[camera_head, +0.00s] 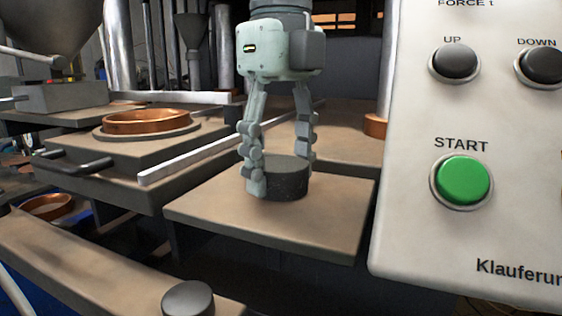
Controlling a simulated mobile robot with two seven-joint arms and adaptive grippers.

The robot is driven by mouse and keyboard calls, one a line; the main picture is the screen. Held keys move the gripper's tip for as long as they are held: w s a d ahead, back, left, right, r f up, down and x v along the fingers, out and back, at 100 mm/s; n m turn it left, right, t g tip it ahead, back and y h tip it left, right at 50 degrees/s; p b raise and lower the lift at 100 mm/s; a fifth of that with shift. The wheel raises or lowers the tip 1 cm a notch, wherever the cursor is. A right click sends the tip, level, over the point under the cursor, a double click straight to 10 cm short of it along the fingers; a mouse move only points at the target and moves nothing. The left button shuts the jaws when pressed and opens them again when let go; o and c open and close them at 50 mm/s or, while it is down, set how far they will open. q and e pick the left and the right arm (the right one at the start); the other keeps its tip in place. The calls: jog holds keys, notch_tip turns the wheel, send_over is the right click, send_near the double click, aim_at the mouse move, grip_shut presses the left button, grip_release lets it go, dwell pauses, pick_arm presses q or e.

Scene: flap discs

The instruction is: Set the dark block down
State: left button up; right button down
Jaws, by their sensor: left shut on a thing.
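The dark block (287,181) is a short, round, speckled dark cylinder in the middle of the head view. It is at the surface of a flat brown plate (215,214), upright; I cannot tell whether it rests fully on the plate. My left gripper (281,184) points straight down from above, its fingers on either side of the block and shut on it. The near left finger covers part of the block's left side. My right gripper is not in view.
A control panel (405,203) with a green START button (463,181) fills the right. A copper ring (146,122) sits on a plate at left, with a light metal bar (190,159) beside it. A dark round knob (187,299) is at the front. The plate around the block is clear.

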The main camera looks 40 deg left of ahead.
aim_at(282, 163)
pick_arm(q)
jog(key=shift+f, duration=0.1)
jog(key=o, duration=1.1)
jog(key=shift+c, duration=0.2)
jog(key=shift+o, duration=1.5)
jog(key=shift+r, duration=0.2)
notch_tip(282, 163, up, 8)
jog(key=shift+r+p, duration=0.15)
jog(key=shift+p, duration=0.25)
jog(key=shift+r, duration=1.8)
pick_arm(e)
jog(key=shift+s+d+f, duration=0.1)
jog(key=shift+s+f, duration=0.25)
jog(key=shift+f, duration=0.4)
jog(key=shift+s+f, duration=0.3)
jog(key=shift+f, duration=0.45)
